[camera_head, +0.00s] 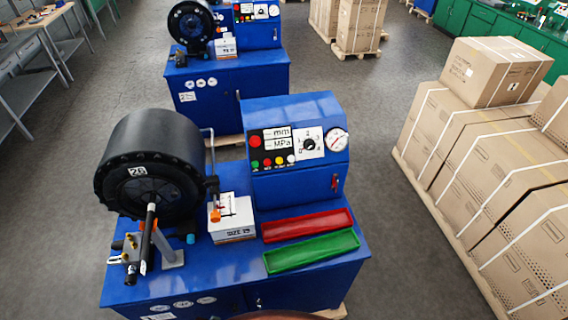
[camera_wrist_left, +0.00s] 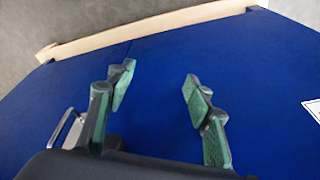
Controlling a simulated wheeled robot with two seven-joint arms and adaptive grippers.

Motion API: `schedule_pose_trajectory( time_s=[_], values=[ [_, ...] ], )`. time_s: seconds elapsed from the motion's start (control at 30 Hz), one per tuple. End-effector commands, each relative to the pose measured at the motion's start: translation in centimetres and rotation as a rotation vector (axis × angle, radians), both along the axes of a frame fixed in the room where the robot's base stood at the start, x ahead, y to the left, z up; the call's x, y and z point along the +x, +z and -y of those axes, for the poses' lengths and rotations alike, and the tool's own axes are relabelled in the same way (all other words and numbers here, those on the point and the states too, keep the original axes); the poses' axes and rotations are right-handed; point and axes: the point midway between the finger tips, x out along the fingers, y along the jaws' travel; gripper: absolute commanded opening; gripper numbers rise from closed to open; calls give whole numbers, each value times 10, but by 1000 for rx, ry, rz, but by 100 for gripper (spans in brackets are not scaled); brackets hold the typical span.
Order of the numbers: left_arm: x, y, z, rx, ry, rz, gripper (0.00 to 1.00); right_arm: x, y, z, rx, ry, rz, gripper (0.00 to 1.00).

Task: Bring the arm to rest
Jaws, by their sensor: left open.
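My left gripper (camera_wrist_left: 158,90) shows in the left wrist view. Its two green-padded fingers are apart with nothing between them. Behind the fingers is a plain blue surface (camera_wrist_left: 255,75) with a pale wooden strip (camera_wrist_left: 150,28) along its far edge. Neither gripper shows in the head view. The blue crimper machine (camera_head: 300,180) stands in the middle of the head view, with a black round crimping head (camera_head: 150,135) marked 28 on its left.
A red tray (camera_head: 307,225) and a green tray (camera_head: 311,252) lie on the machine's top beside a white box (camera_head: 233,220) marked SIZE. Cardboard boxes (camera_head: 490,160) are stacked on the right. A second crimper (camera_head: 228,75) stands behind. Grey floor between them is clear.

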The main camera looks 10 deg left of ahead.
Motion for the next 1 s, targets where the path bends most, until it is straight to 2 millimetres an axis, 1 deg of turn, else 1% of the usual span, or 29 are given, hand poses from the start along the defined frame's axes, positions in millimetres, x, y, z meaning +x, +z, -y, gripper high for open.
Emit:
schedule_pose_trajectory(
  time_s=[0.03,0.07,0.1,0.17,0.2,0.27,0.3,0.4,0.5,0.6,0.73,1.0],
  values=[
    [-16,-44,1,-1,-6,-21,47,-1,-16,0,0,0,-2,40],
    [-25,-63,2,-3,-9,-31,47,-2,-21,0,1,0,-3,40],
    [-37,-88,3,-4,-14,-39,47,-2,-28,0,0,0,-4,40],
    [-57,-123,4,-6,-21,-56,47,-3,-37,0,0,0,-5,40],
    [-71,-145,5,-7,-26,-65,47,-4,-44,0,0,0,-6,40],
    [-94,-175,5,-9,-33,-79,47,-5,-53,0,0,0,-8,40],
    [-110,-193,5,-9,-36,-89,47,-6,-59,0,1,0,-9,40],
    [-145,-229,4,-10,-47,-107,47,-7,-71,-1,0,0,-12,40],
    [-174,-250,3,-10,-55,-122,47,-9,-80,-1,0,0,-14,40],
    [-191,-261,1,-11,-60,-129,47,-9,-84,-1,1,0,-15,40],
    [-200,-264,-1,-11,-63,-132,47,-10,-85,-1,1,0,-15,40],
    [-200,-263,-1,-11,-62,-132,47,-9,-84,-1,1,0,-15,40]
  ],
)
